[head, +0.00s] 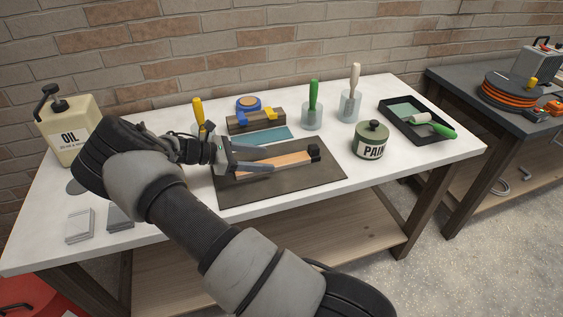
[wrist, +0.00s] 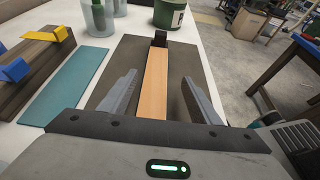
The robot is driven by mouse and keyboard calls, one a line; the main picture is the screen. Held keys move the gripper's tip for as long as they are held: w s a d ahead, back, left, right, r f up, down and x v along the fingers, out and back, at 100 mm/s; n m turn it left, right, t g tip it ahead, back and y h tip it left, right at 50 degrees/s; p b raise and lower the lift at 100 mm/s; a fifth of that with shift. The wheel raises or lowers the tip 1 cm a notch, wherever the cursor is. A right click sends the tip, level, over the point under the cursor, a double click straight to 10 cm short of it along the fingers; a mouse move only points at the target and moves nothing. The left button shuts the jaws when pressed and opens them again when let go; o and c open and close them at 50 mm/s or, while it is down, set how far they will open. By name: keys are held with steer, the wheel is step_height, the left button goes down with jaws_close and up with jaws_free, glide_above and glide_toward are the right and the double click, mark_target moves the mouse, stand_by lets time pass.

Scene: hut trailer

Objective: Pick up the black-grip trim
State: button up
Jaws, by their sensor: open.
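The black-grip trim is a light orange-brown wooden strip (head: 288,159) with a small black block grip (head: 314,152) at its far right end. It lies flat on a dark mat (head: 300,182) on the white table. In the wrist view the strip (wrist: 156,85) runs straight away from me, with the black grip (wrist: 160,38) at its far end. My gripper (wrist: 158,78) is open, one grey finger on each side of the strip with gaps between. In the head view my gripper (head: 268,158) is over the mat; whether the fingers touch the mat is unclear.
A teal board (head: 262,136) and a wooden block with blue and yellow clamps (wrist: 35,58) lie left of the strip in the wrist view. Jars with handled tools (head: 313,112), a paint can (head: 371,140) and a roller tray (head: 405,112) stand behind and right. An oil can (head: 70,125) stands left.

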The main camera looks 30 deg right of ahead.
mark_target(281, 160)
steer(key=shift+w+f+x, duration=0.15)
steer(key=shift+x, duration=1.35)
steer(key=shift+w+f+x, duration=0.1)
steer(key=shift+w+x, duration=0.05)
steer(key=shift+x, duration=1.35)
steer(key=c, duration=1.2)
